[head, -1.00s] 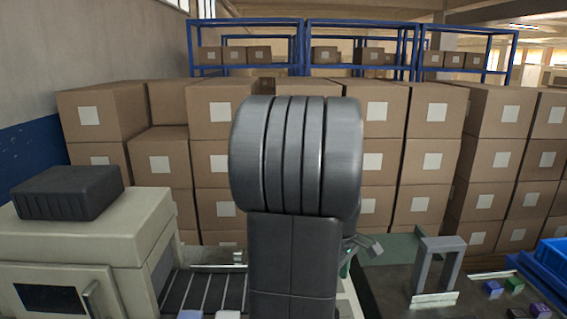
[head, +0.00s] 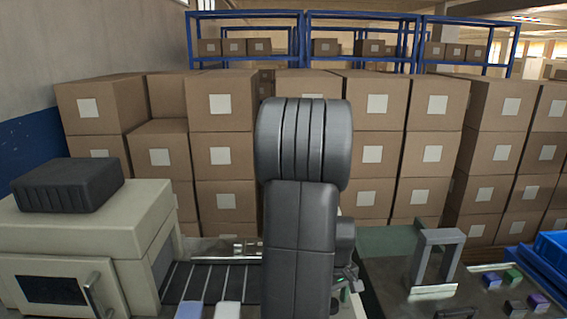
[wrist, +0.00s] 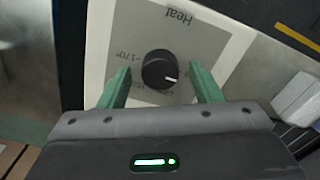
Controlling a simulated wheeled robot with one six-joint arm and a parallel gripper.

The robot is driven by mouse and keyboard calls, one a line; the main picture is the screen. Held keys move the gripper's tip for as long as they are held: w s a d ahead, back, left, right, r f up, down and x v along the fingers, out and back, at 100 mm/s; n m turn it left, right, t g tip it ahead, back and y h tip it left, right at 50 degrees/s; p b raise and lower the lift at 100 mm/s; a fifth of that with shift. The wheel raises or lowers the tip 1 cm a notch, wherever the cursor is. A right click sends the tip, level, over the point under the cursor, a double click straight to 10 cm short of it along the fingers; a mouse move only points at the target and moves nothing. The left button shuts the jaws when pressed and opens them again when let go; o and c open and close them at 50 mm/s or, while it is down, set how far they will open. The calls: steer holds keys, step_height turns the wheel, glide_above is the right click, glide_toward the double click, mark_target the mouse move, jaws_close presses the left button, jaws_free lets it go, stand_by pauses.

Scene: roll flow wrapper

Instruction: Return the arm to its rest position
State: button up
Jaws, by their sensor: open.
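My arm (head: 300,235) stands upright in the middle of the head view, its rounded joint at the top. My gripper is mostly hidden behind it there; a small part with green shows at its lower right. In the wrist view my gripper (wrist: 158,72) has its two green fingers apart, one on each side of a black round knob (wrist: 160,70). The knob is on a grey-and-white panel (wrist: 205,45) marked "Heat" and "170°". I cannot tell whether the fingers touch the panel. Nothing is held between them.
A beige machine (head: 85,235) with a black block (head: 67,185) on top stands at left, beside a slatted conveyor (head: 215,285). A grey frame (head: 440,238), small coloured blocks (head: 513,277) and a blue bin (head: 553,247) are at right. Stacked cartons (head: 375,150) fill the back.

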steer(key=m, duration=0.4)
steer(key=shift+m, duration=0.4)
steer(key=m+p, duration=0.1)
steer(key=m, duration=0.2)
steer(key=shift+m, duration=0.4)
steer(key=m, duration=0.4)
steer(key=shift+m+p, duration=0.6)
steer(key=shift+m, duration=1.4)
steer(key=shift+r, duration=0.1)
